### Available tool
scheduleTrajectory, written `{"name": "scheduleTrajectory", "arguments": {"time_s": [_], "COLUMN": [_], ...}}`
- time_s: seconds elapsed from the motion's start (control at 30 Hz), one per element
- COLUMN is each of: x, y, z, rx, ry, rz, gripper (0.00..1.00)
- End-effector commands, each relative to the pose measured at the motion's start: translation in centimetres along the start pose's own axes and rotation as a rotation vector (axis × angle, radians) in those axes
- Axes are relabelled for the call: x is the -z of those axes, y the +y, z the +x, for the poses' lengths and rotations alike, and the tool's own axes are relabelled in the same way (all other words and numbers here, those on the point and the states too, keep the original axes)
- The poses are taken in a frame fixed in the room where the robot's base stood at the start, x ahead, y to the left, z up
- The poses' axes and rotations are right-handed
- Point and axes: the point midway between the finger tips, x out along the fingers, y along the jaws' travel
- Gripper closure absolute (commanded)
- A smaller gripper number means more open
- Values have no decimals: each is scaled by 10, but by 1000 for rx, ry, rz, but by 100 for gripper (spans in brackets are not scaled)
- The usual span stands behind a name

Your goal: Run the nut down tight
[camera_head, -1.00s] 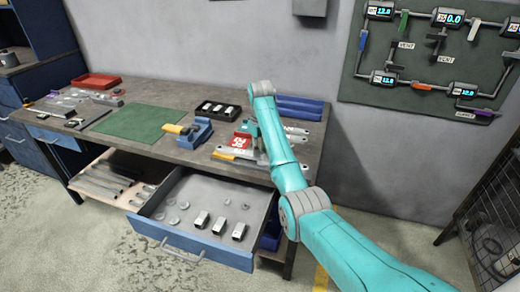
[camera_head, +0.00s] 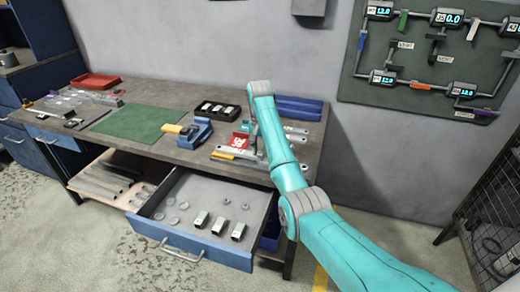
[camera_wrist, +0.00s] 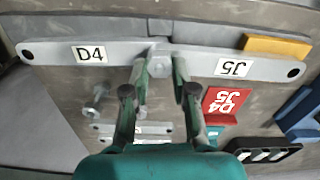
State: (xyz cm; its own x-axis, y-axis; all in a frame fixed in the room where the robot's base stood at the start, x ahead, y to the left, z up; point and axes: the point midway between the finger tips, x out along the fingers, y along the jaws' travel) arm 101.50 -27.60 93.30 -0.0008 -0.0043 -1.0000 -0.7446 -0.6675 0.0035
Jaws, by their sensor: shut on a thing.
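In the wrist view, a grey plate labelled D4 (camera_wrist: 60,52) and a grey plate labelled J5 (camera_wrist: 262,68) meet end to end, with their ends overlapping at the middle. The nut (camera_wrist: 160,68) is at this joint, between my fingertips and partly hidden by them. My gripper (camera_wrist: 161,72) is shut on it, pointing at the joint. How far the nut sits down on its thread cannot be told. In the head view, my arm hides most of the joint.
A red D4 J5 card (camera_wrist: 224,103) lies close right of my fingers. A loose bolt (camera_wrist: 97,99) is on the left. A yellow block (camera_wrist: 277,46) and blue vise (camera_head: 195,133) are nearby. The open drawer (camera_head: 205,215) juts out below the bench (camera_head: 165,97).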

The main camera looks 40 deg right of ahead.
Motion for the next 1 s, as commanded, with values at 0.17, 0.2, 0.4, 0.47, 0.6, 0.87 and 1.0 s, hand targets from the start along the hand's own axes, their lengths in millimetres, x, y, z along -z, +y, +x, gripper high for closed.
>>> {"name": "scheduleTrajectory", "arguments": {"time_s": [0.17,0.2,0.4,0.47,0.6,0.87,1.0], "x": [-2,-2,-2,-2,-3,-3,-3], "y": [-4,-4,-4,-5,-6,-6,-7], "z": [1,1,1,1,1,2,2], "rx": [3,3,3,3,3,3,2], "ry": [-2,-3,-4,-5,-6,-7,-8], "rz": [199,245,475,545,707,1003,1116], "gripper": [100,100,100,100,100,100,100]}}
